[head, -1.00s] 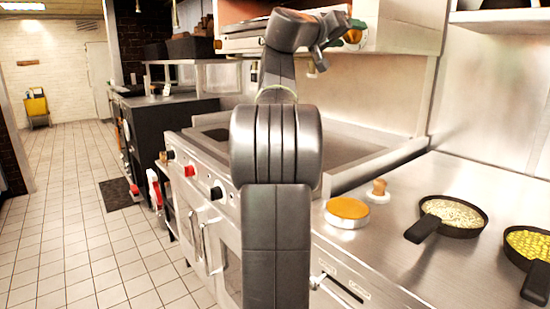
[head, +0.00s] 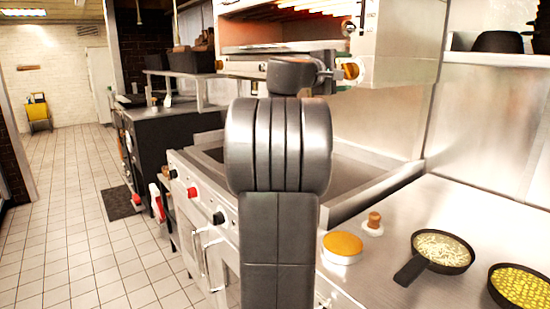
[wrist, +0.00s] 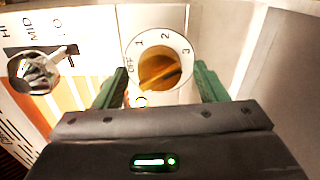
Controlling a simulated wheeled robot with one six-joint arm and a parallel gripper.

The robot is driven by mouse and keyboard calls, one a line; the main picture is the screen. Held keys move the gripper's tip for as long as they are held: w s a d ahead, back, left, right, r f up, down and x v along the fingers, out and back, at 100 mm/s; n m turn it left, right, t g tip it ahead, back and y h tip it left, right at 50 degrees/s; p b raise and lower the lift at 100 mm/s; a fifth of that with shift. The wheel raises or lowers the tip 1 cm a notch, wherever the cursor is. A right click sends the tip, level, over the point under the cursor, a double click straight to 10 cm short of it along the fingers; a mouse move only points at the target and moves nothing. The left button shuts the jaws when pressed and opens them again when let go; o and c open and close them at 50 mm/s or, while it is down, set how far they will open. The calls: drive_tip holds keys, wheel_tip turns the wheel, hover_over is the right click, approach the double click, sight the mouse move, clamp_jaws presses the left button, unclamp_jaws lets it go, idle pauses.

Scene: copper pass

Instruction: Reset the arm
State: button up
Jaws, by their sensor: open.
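My gripper (wrist: 160,86) shows in the wrist view with its two green fingers apart. An orange knob (wrist: 166,70) on a white dial marked OFF, 1, 2 and 3 appears between and just beyond the fingertips. I cannot tell whether they touch it. In the head view my arm stands folded in the middle, its end raised before the overhead grill (head: 400,40). The same knob (head: 351,71) shows there at the arm's right, and the arm hides most of the gripper.
A second, metal knob (wrist: 34,72) sits left of the gripper, by HI, MID and LO marks. On the steel counter (head: 390,285) are an orange-topped round tin (head: 342,245), a wooden-knobbed item (head: 373,222) and two pans (head: 442,251).

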drive_tip(key=shift+r+n+p, duration=0.1)
drive_tip(key=shift+n+p, duration=3.5)
drive_tip(key=shift+p, duration=0.3)
